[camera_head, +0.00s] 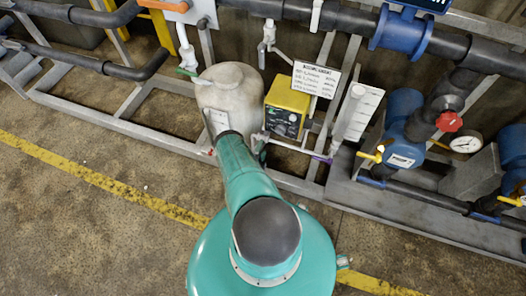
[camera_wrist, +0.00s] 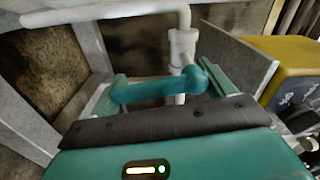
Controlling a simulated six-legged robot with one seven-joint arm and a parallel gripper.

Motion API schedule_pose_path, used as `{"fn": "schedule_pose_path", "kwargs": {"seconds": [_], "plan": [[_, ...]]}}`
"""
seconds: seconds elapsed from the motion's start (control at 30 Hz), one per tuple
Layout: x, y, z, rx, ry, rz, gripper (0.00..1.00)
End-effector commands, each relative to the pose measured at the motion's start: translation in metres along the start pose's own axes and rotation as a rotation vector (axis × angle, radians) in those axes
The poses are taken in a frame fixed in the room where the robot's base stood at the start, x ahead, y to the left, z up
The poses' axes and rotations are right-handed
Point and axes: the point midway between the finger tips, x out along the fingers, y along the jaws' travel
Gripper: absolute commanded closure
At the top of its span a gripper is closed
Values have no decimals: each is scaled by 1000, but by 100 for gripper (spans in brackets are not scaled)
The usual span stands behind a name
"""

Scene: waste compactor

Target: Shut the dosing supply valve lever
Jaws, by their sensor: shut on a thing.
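In the wrist view, a teal-blue lever (camera_wrist: 150,92) lies across my gripper (camera_wrist: 158,88), with its rounded end at a white pipe fitting (camera_wrist: 182,45). My gripper is shut on this lever, between its greenish fingers. The dark front edge of my gripper hides part of the lever's surroundings.
A sign (camera_head: 316,79) hangs above the pump. Grey frame rails and pipes surround this spot. The floor (camera_head: 80,220) at the front left is clear.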

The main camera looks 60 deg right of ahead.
Motion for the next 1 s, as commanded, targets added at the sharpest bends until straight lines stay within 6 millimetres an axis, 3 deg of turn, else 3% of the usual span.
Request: {"fn": "schedule_pose_path", "kwargs": {"seconds": [0.3, 0.87, 0.9, 0.97, 1.0], "plan": [[-3, 2, 6, 148, -2, 1, 59], [-3, 2, 8, 183, -5, 2, 59], [-3, 2, 8, 183, -5, 2, 12], [-3, 2, 8, 182, -4, 2, 1], [-2, 1, 8, 182, -4, 1, 0]]}}
